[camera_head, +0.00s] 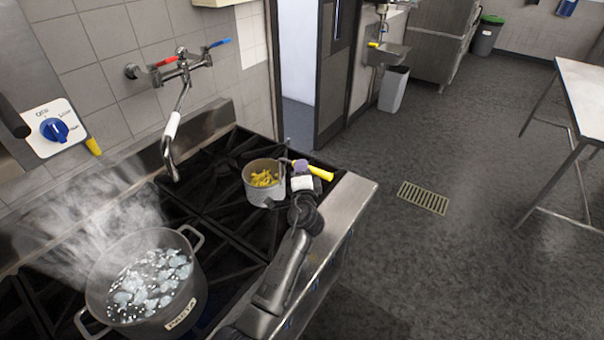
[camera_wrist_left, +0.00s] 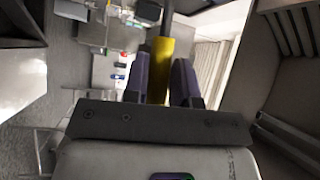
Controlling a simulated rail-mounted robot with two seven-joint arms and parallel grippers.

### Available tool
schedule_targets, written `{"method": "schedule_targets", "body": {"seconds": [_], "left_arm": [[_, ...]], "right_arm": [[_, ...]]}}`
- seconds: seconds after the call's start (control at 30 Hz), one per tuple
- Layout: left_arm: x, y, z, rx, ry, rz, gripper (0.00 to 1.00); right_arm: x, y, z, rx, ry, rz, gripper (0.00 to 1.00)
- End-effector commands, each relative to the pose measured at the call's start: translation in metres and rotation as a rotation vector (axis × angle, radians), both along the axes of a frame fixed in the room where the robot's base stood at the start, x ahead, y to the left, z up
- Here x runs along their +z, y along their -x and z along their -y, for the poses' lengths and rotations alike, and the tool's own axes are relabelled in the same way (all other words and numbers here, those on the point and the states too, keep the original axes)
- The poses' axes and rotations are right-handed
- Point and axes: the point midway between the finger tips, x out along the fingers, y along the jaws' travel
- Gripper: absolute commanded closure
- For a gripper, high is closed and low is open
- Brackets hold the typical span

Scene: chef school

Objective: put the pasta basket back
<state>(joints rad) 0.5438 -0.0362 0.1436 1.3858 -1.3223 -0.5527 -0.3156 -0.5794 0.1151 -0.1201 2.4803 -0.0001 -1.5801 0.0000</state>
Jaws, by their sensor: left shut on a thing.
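The pasta basket (camera_head: 252,190) is a small metal basket with yellow pasta (camera_head: 264,178) in it. In the head view it is upright over the far right part of the stove; I cannot tell whether it touches the grates. My left gripper (camera_head: 301,167) is shut on its yellow handle (camera_head: 321,173), to the right of the basket. The left wrist view shows the handle (camera_wrist_left: 160,72) between the two purple-grey fingers (camera_wrist_left: 162,80). A large pot (camera_head: 183,307) labelled PASTA, with bubbling water, stands at the near left. My right gripper is not in view.
A tap (camera_head: 172,130) hangs from the tiled wall behind the stove. Steam (camera_head: 90,220) rises by the pot. A blue knob (camera_head: 54,130) is at the left. Dark grates (camera_head: 215,210) lie bare between pot and basket. The stove's steel edge (camera_head: 350,205) borders open floor.

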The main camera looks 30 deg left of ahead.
Motion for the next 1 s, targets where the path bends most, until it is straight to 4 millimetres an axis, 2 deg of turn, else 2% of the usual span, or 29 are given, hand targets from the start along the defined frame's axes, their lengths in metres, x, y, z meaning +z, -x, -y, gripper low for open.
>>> {"method": "schedule_targets", "body": {"seconds": [0.5,0.53,0.6,0.8,1.0], "left_arm": [[-0.0091,0.0000,0.0000,0.000,-0.003,0.003,1.00],[-0.0100,0.0001,0.0000,0.000,0.000,0.001,0.74],[-0.0089,0.0001,0.0001,0.000,0.000,0.001,0.67],[-0.0089,0.0001,0.0001,0.000,0.000,0.001,0.49],[-0.0086,0.0001,0.0001,0.000,0.000,0.001,0.49]], "right_arm": [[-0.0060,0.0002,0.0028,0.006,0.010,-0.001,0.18],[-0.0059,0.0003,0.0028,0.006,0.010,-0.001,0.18],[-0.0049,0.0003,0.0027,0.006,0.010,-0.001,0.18],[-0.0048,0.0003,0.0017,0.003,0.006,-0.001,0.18],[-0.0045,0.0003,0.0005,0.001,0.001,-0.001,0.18]]}}
